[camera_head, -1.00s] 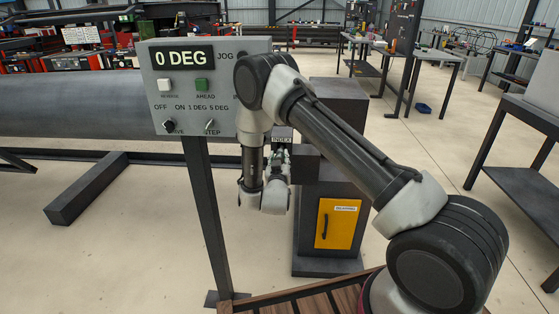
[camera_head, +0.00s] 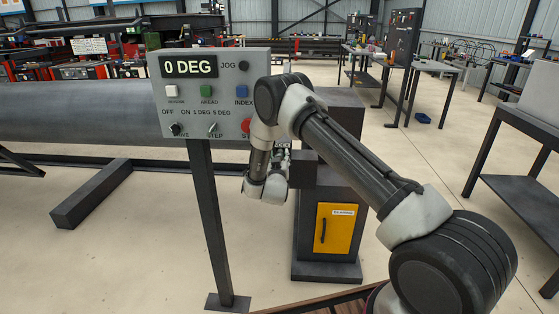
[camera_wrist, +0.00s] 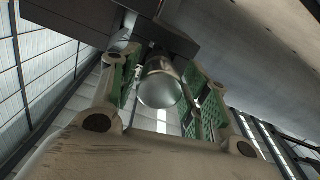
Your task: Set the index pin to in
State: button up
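A pale metal cylinder with a rounded end, apparently the index pin's handle (camera_wrist: 160,88), sits between my gripper's fingers in the wrist view. My gripper (camera_wrist: 160,70) points upward with its green-padded fingers spread on either side of the cylinder. The fingers look apart from it, though contact at the far side is hard to judge. A dark block (camera_wrist: 152,28) lies beyond the fingertips. In the head view my gripper (camera_head: 282,158) is small and partly hidden by my arm, beside the dark machine's block (camera_head: 303,170). The pin itself cannot be made out there.
A grey control panel (camera_head: 215,100) reading 0 DEG stands on a post left of my arm. A large grey pipe (camera_head: 80,110) runs behind it. The machine's base has a yellow door (camera_head: 334,232). A dark table (camera_head: 520,190) stands at right.

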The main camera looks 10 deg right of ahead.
jog(key=shift+o, duration=0.2)
jog(key=shift+s, duration=0.1)
jog(key=v, duration=1.2)
